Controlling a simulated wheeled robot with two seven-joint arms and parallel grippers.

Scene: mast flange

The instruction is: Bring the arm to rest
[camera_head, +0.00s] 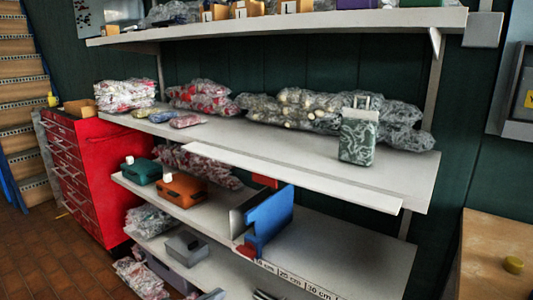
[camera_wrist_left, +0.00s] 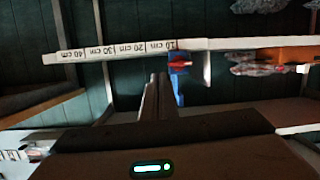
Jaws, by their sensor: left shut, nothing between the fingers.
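My left gripper (camera_wrist_left: 157,82) shows in the left wrist view as two dark fingers lying close together. It is shut with nothing between the fingers. The fingertips appear in front of the shelf's labelled edge (camera_wrist_left: 118,50), close in the picture to a blue piece (camera_wrist_left: 177,85); I cannot tell the distance. The dark wrist body with a lit green indicator (camera_wrist_left: 152,168) fills the lower part of that view. I cannot make out either arm clearly in the head view. My right gripper is not in view.
The shelving (camera_head: 300,150) carries wrapped bundles (camera_head: 335,110) and a patterned grey-green box (camera_head: 358,137). Blue (camera_head: 268,217) and grey upright plates stand on a lower shelf beside an orange case (camera_head: 183,190). A red drawer cabinet (camera_head: 95,165) stands left. A wooden surface (camera_head: 490,265) is at right.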

